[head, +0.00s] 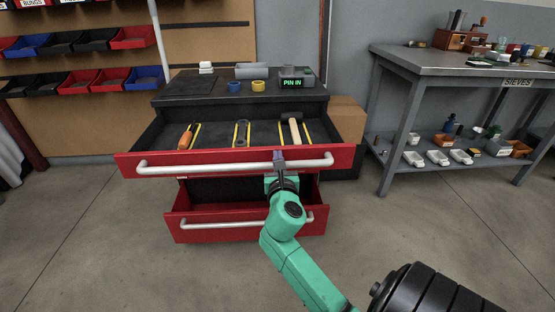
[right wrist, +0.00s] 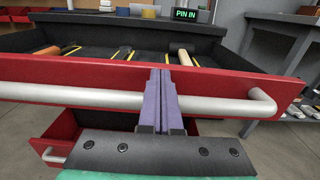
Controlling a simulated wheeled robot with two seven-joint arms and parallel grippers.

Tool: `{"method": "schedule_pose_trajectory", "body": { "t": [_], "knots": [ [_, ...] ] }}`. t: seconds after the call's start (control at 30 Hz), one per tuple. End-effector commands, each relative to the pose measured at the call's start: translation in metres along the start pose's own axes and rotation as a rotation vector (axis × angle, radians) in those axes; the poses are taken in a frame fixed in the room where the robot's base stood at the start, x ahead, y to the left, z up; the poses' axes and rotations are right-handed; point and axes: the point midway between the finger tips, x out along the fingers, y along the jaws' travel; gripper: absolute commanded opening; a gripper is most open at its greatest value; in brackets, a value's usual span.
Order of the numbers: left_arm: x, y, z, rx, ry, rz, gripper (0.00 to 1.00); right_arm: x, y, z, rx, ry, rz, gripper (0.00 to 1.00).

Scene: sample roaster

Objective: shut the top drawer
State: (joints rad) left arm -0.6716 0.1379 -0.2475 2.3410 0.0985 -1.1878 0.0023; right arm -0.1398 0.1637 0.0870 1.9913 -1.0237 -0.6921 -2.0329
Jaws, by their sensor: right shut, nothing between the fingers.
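The top drawer (head: 220,169) has a red front with a long silver handle (head: 232,168) and stands open, pulled well out of the cabinet (head: 172,95). Inside it lie an orange-handled tool (head: 187,137), a grey wrench-like tool (head: 241,133) and a hammer with a wooden handle (head: 295,131). My right gripper (head: 279,157) is shut and empty, its fingertips in front of the drawer front at the handle, right of the middle. In the right wrist view the fingers (right wrist: 162,98) overlap the handle; whether they touch it I cannot tell. My left gripper is not in view.
A lower red drawer (head: 205,229) also stands open beneath, less far out. A tape roll (head: 258,86) and a "PIN IN" display (head: 293,83) are on the cabinet top. A cardboard box (head: 347,118) stands right of the cabinet. A grey bench (head: 440,62) is further right.

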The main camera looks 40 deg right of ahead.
Motion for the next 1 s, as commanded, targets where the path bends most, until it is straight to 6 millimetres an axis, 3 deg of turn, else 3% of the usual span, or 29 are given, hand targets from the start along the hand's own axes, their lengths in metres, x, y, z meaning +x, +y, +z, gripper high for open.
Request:
{"method": "schedule_pose_trajectory", "body": {
  "t": [0.57,0.77,1.0],
  "knots": [
    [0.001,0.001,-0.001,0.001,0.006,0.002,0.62,0.011,0.0,0.0,-0.001,0.0,0.001,0.0],
    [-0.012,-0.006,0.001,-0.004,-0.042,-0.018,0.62,0.035,0.0,0.002,-0.002,-0.001,0.0,0.0],
    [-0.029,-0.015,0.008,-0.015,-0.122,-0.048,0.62,0.085,-0.001,0.003,-0.003,-0.002,-0.001,0.0]
  ]
}}
